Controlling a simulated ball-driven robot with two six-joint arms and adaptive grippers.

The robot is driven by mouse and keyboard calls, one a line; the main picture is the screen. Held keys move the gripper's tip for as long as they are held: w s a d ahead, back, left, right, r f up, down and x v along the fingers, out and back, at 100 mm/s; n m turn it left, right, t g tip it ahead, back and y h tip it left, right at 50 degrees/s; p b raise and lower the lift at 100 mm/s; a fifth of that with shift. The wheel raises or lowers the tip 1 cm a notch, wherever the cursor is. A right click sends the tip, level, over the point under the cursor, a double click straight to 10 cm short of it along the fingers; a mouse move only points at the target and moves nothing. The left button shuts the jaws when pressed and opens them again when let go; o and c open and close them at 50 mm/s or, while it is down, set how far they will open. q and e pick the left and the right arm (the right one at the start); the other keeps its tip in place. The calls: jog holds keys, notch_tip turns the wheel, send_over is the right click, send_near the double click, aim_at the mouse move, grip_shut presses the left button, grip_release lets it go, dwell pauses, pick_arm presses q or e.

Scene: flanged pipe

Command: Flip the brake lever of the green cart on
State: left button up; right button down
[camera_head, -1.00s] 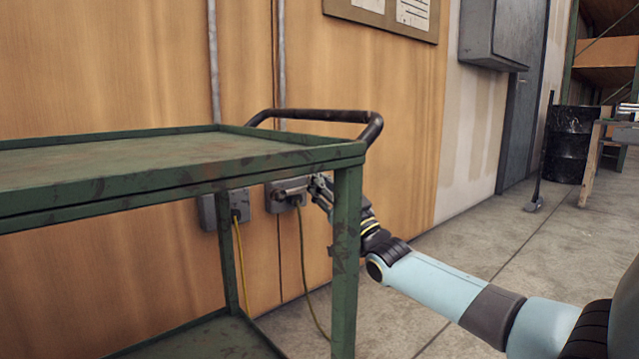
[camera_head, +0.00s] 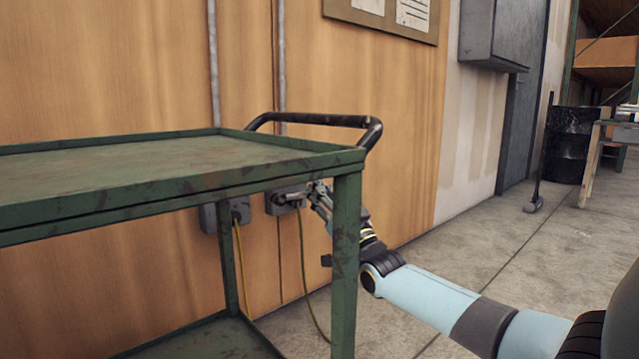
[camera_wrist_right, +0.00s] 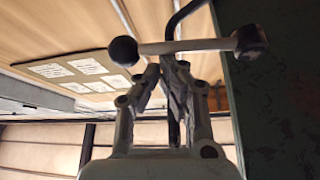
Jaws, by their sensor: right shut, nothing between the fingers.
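The green cart (camera_head: 345,250) fills the left of the head view, with a black push handle (camera_head: 310,119) at its far end. In the right wrist view, the brake lever (camera_wrist_right: 185,46) is a pale bar with a black round knob (camera_wrist_right: 123,51) at its left end. Its right end meets a dark pivot beside the cart's green side (camera_wrist_right: 280,110). My right gripper (camera_head: 318,190) is behind the near cart leg, partly hidden by it. Its fingertips (camera_wrist_right: 172,65) are shut and empty, close to the bar's middle; I cannot tell whether they touch it. My left gripper is not shown.
A wooden wall (camera_head: 110,60) with grey socket boxes (camera_head: 283,203) and a yellow cable (camera_head: 241,270) stands behind the cart. Open concrete floor (camera_head: 480,240) lies to the right. A black barrel (camera_head: 568,145) and a workbench (camera_head: 612,140) stand farther back.

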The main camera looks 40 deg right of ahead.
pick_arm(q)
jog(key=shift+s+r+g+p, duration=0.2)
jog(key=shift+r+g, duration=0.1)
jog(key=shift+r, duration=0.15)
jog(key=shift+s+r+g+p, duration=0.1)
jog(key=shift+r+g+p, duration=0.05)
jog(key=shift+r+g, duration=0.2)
pick_arm(e)
jog(key=f+m+h, duration=0.2)
jog(key=f+m, duration=0.1)
jog(key=f+m+h, duration=0.1)
jog(key=m, duration=0.1)
jog(key=shift+a+f+g+h, duration=0.3)
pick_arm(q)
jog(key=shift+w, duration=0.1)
pick_arm(e)
jog(key=shift+r, duration=0.1)
